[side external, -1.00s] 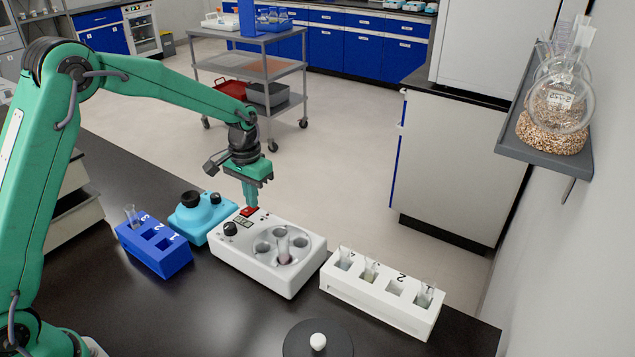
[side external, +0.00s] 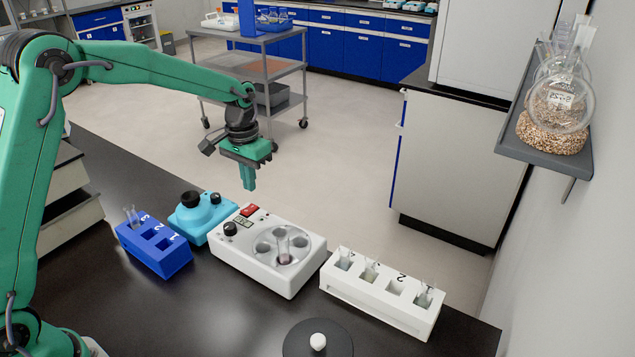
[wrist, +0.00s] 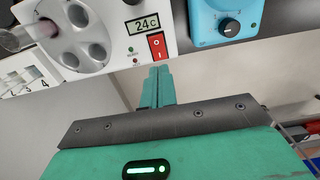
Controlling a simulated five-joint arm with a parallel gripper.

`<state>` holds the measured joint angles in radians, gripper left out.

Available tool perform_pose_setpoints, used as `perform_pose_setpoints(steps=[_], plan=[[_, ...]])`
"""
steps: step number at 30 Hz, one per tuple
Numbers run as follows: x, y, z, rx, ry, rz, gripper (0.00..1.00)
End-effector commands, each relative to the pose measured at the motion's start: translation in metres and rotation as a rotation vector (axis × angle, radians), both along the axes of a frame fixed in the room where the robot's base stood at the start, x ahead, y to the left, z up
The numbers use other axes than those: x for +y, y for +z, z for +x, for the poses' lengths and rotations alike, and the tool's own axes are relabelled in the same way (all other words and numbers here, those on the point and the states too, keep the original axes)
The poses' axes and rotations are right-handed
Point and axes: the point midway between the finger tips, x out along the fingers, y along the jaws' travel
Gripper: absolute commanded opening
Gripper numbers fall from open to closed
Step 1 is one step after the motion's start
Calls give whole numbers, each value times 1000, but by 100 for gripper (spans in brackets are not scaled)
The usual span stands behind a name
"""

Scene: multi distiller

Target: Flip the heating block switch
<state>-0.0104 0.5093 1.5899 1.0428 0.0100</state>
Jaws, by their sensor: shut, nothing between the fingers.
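The heating block (side external: 262,262) is a white box on the black bench, with a round plate of wells holding a tube (side external: 284,248). Its red rocker switch (side external: 250,210) is at the back left corner, near a black knob. In the wrist view the switch (wrist: 158,46) shows its O and I marks, beside a display (wrist: 144,24) reading 24 C. I cannot tell which side is pressed. My gripper (side external: 249,188) is shut and empty, above the switch and apart from it. In the wrist view its fingertips (wrist: 158,72) point at the switch.
A blue device (side external: 203,218) and a blue tube rack (side external: 152,252) stand left of the block. A white tube rack (side external: 382,300) stands right, holding several tubes. A dark round plate (side external: 318,340) is at the front. The floor behind the bench is open.

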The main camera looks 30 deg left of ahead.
Motion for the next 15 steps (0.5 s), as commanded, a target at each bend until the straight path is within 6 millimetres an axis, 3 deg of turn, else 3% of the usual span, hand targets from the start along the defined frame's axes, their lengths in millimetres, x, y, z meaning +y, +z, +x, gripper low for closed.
perform_pose_setpoints(steps=[15], plan=[[0, 22, 0, -1, 0, 0, 0]])
